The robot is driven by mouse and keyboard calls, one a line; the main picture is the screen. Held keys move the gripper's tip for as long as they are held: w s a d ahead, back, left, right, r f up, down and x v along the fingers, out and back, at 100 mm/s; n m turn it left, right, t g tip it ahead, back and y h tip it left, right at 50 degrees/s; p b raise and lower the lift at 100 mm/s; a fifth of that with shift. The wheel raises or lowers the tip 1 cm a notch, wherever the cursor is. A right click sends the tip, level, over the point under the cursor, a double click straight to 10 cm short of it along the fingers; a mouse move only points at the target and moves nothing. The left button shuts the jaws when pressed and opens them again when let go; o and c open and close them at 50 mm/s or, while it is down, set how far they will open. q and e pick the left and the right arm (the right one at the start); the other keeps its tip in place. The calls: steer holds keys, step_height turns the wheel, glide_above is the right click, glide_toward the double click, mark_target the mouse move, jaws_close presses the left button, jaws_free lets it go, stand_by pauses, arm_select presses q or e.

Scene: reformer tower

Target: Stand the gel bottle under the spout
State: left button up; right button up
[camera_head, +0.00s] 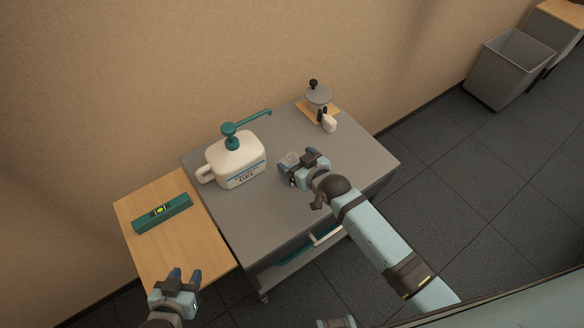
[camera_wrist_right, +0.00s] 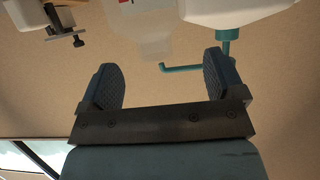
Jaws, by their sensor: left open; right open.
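A clear, see-through bottle (camera_head: 289,158), which looks like the gel bottle, stands on the grey cart top, partly hidden by my right gripper (camera_head: 298,163). In the right wrist view the bottle (camera_wrist_right: 150,35) shows upside down with a red mark, in line with the gap between the open fingers (camera_wrist_right: 160,70). I cannot tell whether it is between the fingertips or just beyond. The large white GEL jug (camera_head: 236,163) stands to its left. Its teal pump spout (camera_head: 256,117) points right, and also shows in the wrist view (camera_wrist_right: 190,68). My left gripper (camera_head: 184,277) is open and empty, low at the left.
A teal level (camera_head: 162,213) lies on the wooden side table (camera_head: 190,240). The cart's front left is clear.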

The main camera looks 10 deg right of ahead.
mark_target(289, 156)
steer(key=shift+p+x, duration=0.45)
steer(key=shift+x, duration=2.3)
steer(key=shift+s+d+f, duration=0.1)
steer(key=shift+d+f, duration=0.05)
steer(key=shift+d, duration=0.05)
steer(key=c, duration=1.6)
jaws_close()
steer(key=shift+s+f, duration=0.1)
